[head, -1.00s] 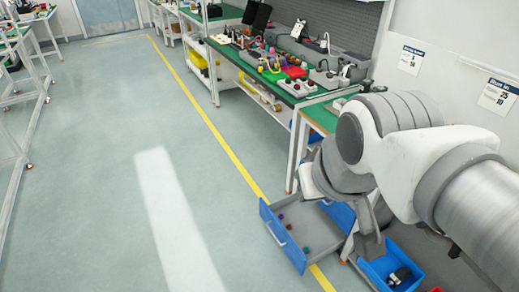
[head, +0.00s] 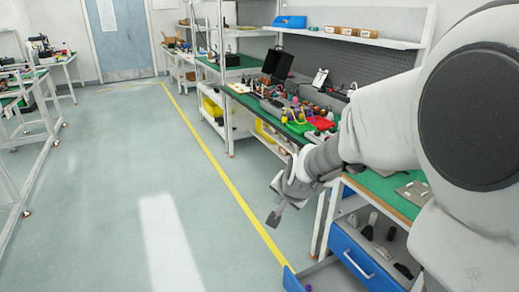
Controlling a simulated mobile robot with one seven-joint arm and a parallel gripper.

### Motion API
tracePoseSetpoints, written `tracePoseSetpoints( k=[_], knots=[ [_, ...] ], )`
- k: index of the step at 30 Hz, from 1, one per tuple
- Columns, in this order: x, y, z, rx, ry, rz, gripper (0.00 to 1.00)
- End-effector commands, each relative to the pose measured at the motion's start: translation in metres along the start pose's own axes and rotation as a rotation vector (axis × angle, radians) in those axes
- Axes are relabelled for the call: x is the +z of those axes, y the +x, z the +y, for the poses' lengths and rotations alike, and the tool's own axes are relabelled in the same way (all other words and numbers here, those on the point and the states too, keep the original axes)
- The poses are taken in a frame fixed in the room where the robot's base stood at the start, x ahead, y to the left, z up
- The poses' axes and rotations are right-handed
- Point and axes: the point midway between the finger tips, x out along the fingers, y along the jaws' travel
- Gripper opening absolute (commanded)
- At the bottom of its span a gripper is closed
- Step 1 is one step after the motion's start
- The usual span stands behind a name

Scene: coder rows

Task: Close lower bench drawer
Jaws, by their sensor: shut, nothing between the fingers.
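The lower bench drawer shows only in part at the bottom edge of the head view. Its blue front panel (head: 291,280) stands out from the bench, so the drawer is open. A piece of its grey inside and a small purple item (head: 308,288) show; the rest is cut off by the frame. My gripper (head: 273,218) is shut and empty. In the picture it is above and slightly left of the drawer front, pointing down, apart from it.
Another blue drawer front with a pale handle (head: 358,263) is to the right, with black and grey items (head: 368,232) behind its top edge. The green bench top (head: 385,188) lies behind my arm. The floor left of the yellow line (head: 215,160) is clear.

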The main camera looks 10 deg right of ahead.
Motion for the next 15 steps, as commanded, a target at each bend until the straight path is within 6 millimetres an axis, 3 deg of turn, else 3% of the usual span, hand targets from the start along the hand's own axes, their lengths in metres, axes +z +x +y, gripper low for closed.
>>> tracePoseSetpoints(
  k=[1, 3, 8, 15],
  knots=[
    [0.002, 0.031, 0.008, 0.002, 0.060, 0.003, 0.00],
    [0.000, 0.064, 0.015, -0.004, 0.153, 0.023, 0.00],
    [0.000, 0.140, 0.038, -0.010, 0.367, 0.073, 0.00],
    [0.015, 0.247, 0.098, 0.000, 0.697, 0.173, 0.00]
  ],
)
